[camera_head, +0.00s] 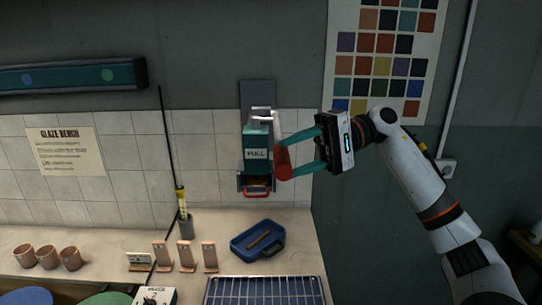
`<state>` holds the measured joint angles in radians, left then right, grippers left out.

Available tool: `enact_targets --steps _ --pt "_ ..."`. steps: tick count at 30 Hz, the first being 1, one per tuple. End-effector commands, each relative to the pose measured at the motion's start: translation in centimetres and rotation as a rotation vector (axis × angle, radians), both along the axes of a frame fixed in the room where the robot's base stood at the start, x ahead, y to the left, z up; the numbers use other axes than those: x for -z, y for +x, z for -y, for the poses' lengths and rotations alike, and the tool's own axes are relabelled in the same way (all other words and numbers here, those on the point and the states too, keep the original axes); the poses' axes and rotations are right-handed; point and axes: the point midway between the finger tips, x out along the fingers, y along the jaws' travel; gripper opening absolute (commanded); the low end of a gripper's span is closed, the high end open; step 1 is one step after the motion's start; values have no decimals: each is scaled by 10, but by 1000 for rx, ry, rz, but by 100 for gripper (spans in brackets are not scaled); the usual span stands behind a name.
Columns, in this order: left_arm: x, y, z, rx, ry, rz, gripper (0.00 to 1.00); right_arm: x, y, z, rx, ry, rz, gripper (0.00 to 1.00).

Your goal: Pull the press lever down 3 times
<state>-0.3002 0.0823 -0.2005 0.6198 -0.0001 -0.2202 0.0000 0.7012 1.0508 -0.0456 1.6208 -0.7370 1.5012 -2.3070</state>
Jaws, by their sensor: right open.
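The press (257,140) is a teal box marked PULL, mounted on a grey plate on the tiled wall. Its lever has a red grip (283,164) that sticks out on the right side, at about the height of the PULL label. My right gripper (289,158) comes in from the right with its teal fingers open. The fingertips are at the red grip, one above it and one near its lower part. I cannot tell whether they touch it. My left gripper is not in view.
A red bar (256,194) sits at the press's bottom. Cups (47,257) stand at left.

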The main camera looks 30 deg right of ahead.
Motion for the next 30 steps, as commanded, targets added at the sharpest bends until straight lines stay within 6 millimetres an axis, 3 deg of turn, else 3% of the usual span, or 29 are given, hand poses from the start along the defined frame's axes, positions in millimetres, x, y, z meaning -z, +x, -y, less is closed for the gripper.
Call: enact_targets --steps 3,9,20,21,30 --pt "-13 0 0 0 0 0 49 0 3 -22 -2 0 -2 49" --pt "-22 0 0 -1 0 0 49 5 7 -45 0 1 -2 49" --pt "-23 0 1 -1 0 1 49 9 8 -52 1 2 -1 49" --pt "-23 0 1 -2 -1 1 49 9 8 -52 1 2 -1 47" --pt "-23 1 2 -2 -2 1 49 8 8 -51 1 2 -1 0"
